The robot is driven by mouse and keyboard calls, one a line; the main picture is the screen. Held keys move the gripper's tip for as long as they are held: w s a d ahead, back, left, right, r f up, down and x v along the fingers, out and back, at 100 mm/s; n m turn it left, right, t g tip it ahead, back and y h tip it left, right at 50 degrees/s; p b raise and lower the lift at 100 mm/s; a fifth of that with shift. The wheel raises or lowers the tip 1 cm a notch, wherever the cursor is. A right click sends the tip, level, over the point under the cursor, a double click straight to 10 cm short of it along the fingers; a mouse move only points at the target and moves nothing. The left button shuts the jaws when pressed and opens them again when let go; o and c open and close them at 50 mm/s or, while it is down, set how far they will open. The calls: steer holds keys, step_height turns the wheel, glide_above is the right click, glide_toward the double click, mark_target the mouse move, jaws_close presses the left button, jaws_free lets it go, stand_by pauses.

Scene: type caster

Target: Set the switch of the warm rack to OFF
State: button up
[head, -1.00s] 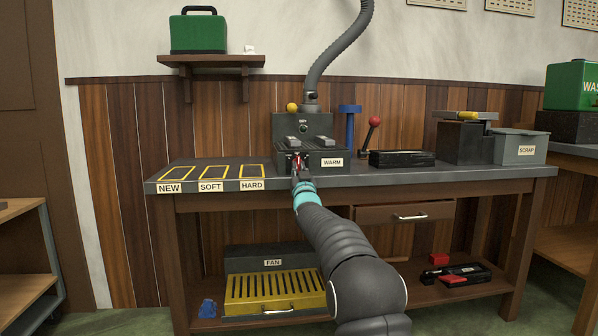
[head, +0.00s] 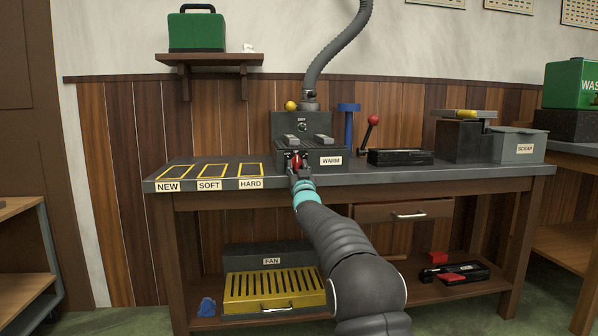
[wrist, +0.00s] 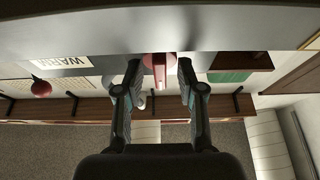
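The warm rack (head: 311,157) is a dark grey box on the bench, with a white WARM label (head: 331,161) on its front. A red switch lever (head: 296,161) sits on its front face, left of the label. In the wrist view the red lever (wrist: 159,68) stands between the fingertips of my gripper (wrist: 159,75), with a gap showing on each side. The fingers are apart and hold nothing. In the head view my gripper (head: 298,175) is right at the rack's front and partly covers the switch. The switch's position markings cannot be read.
Yellow-framed spots marked NEW, SOFT and HARD (head: 250,170) lie to the left on the bench. A red-knobbed lever (head: 372,122), a black tray (head: 400,157) and a SCRAP bin (head: 517,147) stand to the right. A hose (head: 335,55) rises behind the rack.

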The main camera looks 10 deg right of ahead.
steer(key=v, duration=1.2)
step_height(320, 180, down, 17)
steer(key=s+g, duration=0.2)
steer(key=g, duration=0.6)
steer(key=s+f+g+p, duration=0.1)
steer(key=s+f+g, duration=0.2)
steer(key=s, duration=0.5)
steer(key=s+r+g+p, duration=0.3)
steer(key=s+g+p, duration=0.1)
steer(key=s, duration=1.6)
steer(key=s+r+g+p, duration=0.3)
steer(key=s+g, duration=0.1)
steer(key=s, duration=1.7)
step_height(320, 180, up, 5)
steer(key=s+t+p, duration=0.2)
steer(key=s, duration=0.1)
steer(key=shift+p, duration=0.35)
